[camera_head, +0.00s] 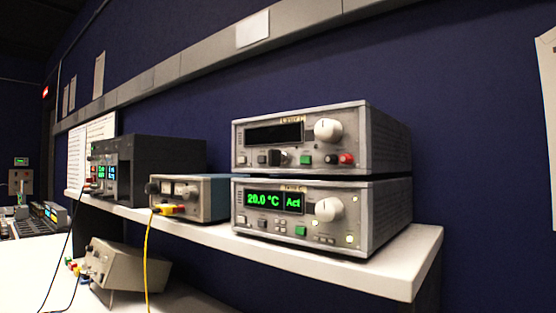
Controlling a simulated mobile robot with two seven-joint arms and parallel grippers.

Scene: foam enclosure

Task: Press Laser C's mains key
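Two silver instruments are stacked at the right end of a white shelf. The upper one (390,140) has a small yellow label (292,120) that seems to read "Laser", with its last letter unclear. Its display (274,133) is dark. Its front has a large white knob (328,130), a dark key-like knob (281,158), a green button (305,160), and black and red sockets. The lower one (392,212) has a lit green display (274,201) reading 20.0 °C and "Act", and a green button (300,231). Neither gripper shows.
The white shelf (375,279) ends at the right of the stack. A smaller instrument (208,198) with a yellow cable and a dark unit (165,165) with lit displays stand left of it. Another box (125,268) sits tilted below. The space before the stack looks clear.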

